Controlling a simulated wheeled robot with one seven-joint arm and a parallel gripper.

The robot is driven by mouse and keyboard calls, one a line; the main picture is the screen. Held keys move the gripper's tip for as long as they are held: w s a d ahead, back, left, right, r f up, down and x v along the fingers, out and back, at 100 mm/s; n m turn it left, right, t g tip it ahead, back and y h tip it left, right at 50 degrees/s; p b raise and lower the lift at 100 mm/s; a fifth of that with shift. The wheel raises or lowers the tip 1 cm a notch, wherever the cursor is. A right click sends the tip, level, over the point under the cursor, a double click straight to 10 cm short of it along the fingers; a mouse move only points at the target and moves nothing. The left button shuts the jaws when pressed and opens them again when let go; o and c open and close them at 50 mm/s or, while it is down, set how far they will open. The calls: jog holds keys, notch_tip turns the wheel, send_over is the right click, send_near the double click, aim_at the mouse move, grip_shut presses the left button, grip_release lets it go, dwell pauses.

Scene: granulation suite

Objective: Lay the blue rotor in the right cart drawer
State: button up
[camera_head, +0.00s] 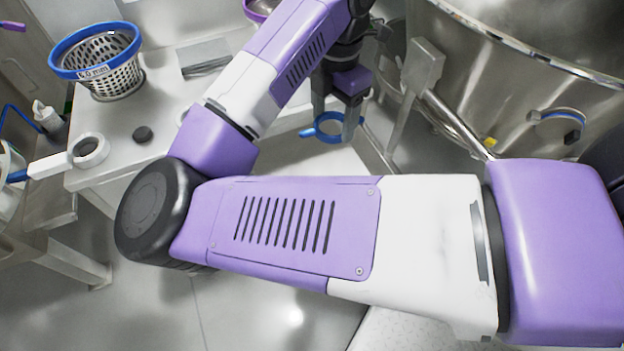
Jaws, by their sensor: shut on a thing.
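My gripper (338,112) hangs near the top middle, right of the white bench, with its fingers pointing down. It is shut on a blue ring-shaped part, which I take to be the blue rotor (311,132). The blue part is held in the air above the pale floor area, and the fingers hide some of it. My own arm crosses the middle of the picture and covers much of the space below. I cannot make out the right cart drawer; it is hidden or out of view.
A white ring-ended tool (62,162) lies at left. A large steel vessel (520,90) and metal frame (400,120) stand at right.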

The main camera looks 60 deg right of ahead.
jog(key=shift+s+d+n, duration=0.1)
jog(key=shift+s+n, duration=0.15)
jog(key=shift+n, duration=0.05)
jog(key=b, duration=0.3)
send_near(318, 169)
jog(key=s+f, duration=0.1)
jog(key=f, duration=0.1)
jog(key=s+a+f, duration=0.1)
jog(key=s+f, duration=0.1)
jog(key=s+a+f, duration=0.1)
jog(key=s+f, duration=0.1)
jog(key=shift+s+a+f, duration=0.15)
jog(key=shift+a, duration=0.05)
jog(key=shift+f, duration=0.2)
jog(key=o, duration=1.7)
